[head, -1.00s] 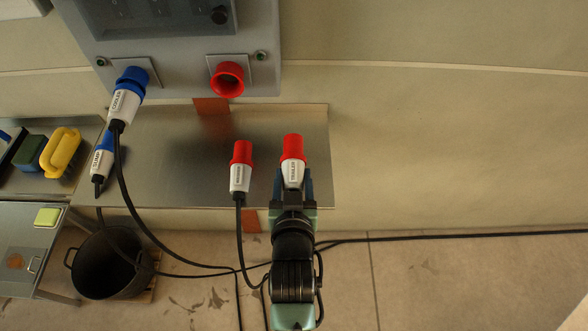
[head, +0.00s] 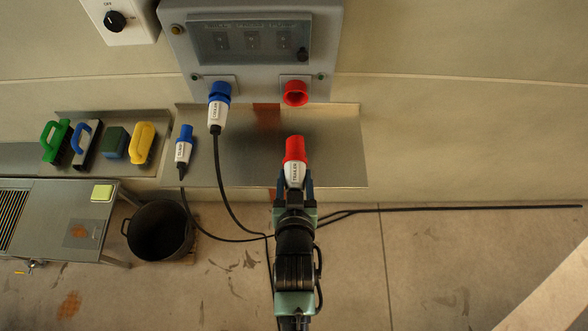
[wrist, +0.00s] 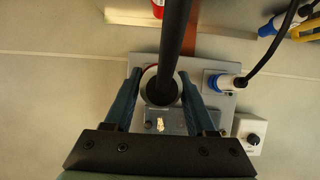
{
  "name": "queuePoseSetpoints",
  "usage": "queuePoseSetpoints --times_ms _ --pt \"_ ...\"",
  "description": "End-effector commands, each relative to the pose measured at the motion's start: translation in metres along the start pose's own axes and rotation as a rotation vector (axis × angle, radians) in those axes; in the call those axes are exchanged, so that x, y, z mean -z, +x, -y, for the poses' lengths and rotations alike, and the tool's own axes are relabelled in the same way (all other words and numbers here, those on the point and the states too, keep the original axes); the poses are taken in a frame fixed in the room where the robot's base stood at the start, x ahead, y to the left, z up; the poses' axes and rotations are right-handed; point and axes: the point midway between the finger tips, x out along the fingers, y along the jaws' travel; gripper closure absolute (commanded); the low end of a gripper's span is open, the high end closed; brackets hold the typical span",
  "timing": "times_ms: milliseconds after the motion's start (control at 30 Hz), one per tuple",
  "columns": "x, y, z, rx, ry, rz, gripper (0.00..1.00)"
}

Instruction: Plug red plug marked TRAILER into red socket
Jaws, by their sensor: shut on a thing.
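My gripper (head: 294,186) is shut on the white body of the red plug (head: 295,160), whose label reads TRAILER. The plug's red end points up the picture, towards the panel. The red socket (head: 295,93) is on the lower right of the grey panel, almost straight above the plug in the head view. A visible gap separates them, though its depth is hard to tell. In the wrist view my gripper (wrist: 158,82) holds the plug from behind, with its thick black cable (wrist: 176,35) running to the top. The plug and fingers hide the socket there.
The blue plug (head: 216,113) sits in the panel's blue socket, left of the red one. A red thing (wrist: 158,8) shows at the wrist view's top edge. A black pot (head: 160,232) is at lower left.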

Motion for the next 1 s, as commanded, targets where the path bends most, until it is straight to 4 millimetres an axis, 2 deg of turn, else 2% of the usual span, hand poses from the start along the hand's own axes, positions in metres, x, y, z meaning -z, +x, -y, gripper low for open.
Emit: queuePoseSetpoints --times_ms 267,1000 --pt "0.006 0.013 0.000 0.000 0.000 -0.004 1.00" --pt "0.037 0.079 0.000 0.000 0.000 -0.004 1.00"
